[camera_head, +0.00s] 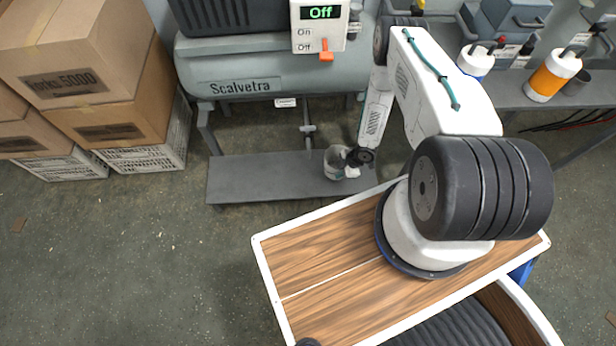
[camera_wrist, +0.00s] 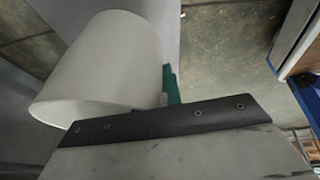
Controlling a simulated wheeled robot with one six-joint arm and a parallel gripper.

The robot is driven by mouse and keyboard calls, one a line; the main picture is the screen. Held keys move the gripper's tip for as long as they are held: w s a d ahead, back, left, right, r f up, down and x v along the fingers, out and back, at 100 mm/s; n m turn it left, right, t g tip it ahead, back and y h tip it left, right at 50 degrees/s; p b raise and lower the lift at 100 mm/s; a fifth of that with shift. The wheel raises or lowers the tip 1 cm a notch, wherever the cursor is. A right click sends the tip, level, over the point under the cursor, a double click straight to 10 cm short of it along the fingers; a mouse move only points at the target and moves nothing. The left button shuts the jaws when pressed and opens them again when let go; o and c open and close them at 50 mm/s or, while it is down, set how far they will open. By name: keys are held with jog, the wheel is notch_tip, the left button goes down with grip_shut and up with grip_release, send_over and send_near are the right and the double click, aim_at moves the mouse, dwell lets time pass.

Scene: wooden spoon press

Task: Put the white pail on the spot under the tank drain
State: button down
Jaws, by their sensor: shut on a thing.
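The white pail (camera_head: 337,164) is over the right part of the low grey bench, and I cannot tell whether its base touches it. It fills the upper left of the wrist view (camera_wrist: 98,70), lying aslant in that picture. My gripper (camera_head: 350,166) is shut on the pail's right side. In the wrist view its teal finger (camera_wrist: 172,85) shows against the pail's edge. The grey tank (camera_head: 270,66) stands behind the bench. Its drain pipe (camera_head: 308,128) hangs down to the left of the pail. I see no clear marking of the spot below it.
The low grey bench (camera_head: 250,178) is bare to the left of the pail. Cardboard boxes (camera_head: 80,60) on crates (camera_head: 150,155) stand at the left. A side bench (camera_head: 515,92) with bottles is at the right. A control box (camera_head: 320,25) on the tank reads "Off".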

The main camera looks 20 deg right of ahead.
jog(key=w+a+f, duration=0.1)
jog(key=a, duration=0.2)
jog(key=w+a+f, duration=0.1)
jog(key=a+f, duration=0.1)
jog(key=a, duration=0.1)
jog(key=w+a+f, duration=0.1)
jog(key=a+f, duration=0.1)
jog(key=shift+w+a, duration=0.4)
jog(key=shift+w+a+f, duration=0.2)
jog(key=shift+a+f, duration=0.2)
jog(key=shift+a, duration=0.1)
jog(key=shift+w+a+f, duration=0.15)
jog(key=shift+a+f, duration=0.2)
jog(key=shift+a, duration=0.1)
jog(key=shift+w+a+f, duration=0.15)
jog(key=shift+a+f, duration=0.05)
jog(key=shift+f, duration=0.1)
jog(key=c, duration=1.8)
grip_release()
jog(key=shift+f, duration=0.1)
jog(key=shift+o, duration=1.1)
jog(key=v, duration=1.2)
